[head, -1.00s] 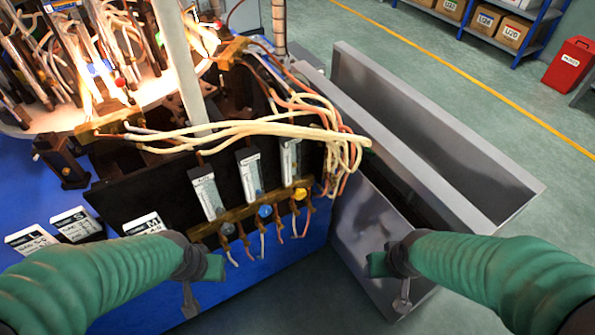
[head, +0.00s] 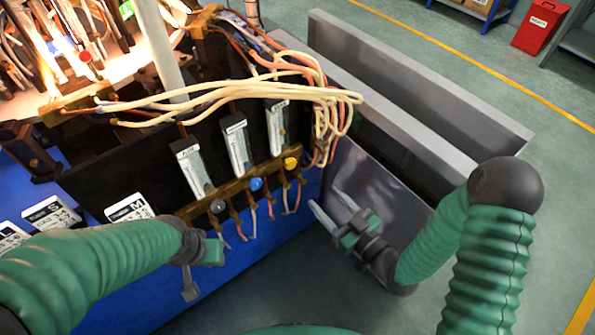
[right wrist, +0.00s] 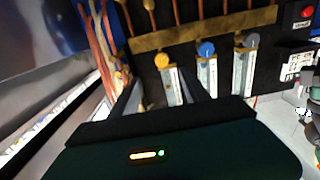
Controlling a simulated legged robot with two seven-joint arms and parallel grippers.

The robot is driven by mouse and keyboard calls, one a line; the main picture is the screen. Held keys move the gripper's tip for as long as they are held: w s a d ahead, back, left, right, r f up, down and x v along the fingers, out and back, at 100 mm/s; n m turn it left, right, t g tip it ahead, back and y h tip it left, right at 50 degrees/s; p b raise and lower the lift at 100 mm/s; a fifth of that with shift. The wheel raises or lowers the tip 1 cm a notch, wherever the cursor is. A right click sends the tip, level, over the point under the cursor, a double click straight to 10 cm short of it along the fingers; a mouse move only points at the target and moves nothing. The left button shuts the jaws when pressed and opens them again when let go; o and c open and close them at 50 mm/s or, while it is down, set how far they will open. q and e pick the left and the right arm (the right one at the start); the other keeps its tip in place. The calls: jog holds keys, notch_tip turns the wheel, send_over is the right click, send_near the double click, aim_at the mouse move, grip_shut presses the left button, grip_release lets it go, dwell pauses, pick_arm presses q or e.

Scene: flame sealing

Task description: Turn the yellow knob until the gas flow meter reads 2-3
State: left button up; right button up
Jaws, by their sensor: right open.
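The yellow knob (head: 290,163) sits at the right end of a brass bar, below the rightmost flow meter (head: 277,127). The meter's reading is too small to tell. My right gripper (head: 326,198) is open and empty, below and right of the yellow knob, fingers pointing toward the panel. The right wrist view shows the yellow knob (right wrist: 162,60) ahead, roughly between and beyond the two fingers (right wrist: 162,92), not touched. My left gripper (head: 210,252) is at the lower left, in front of the blue cabinet; its fingers are not clear.
A blue knob (head: 256,184) and a grey knob (head: 217,206) sit on the same bar with their meters. Thin tubes hang below. Cream and orange hoses (head: 330,110) bunch right of the panel. A grey metal trough (head: 430,130) stands to the right. Flames burn at upper left.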

aim_at(292, 166)
jog(key=b+x, duration=0.1)
jog(key=x, duration=1.2)
jog(key=shift+s, duration=0.1)
grip_shut()
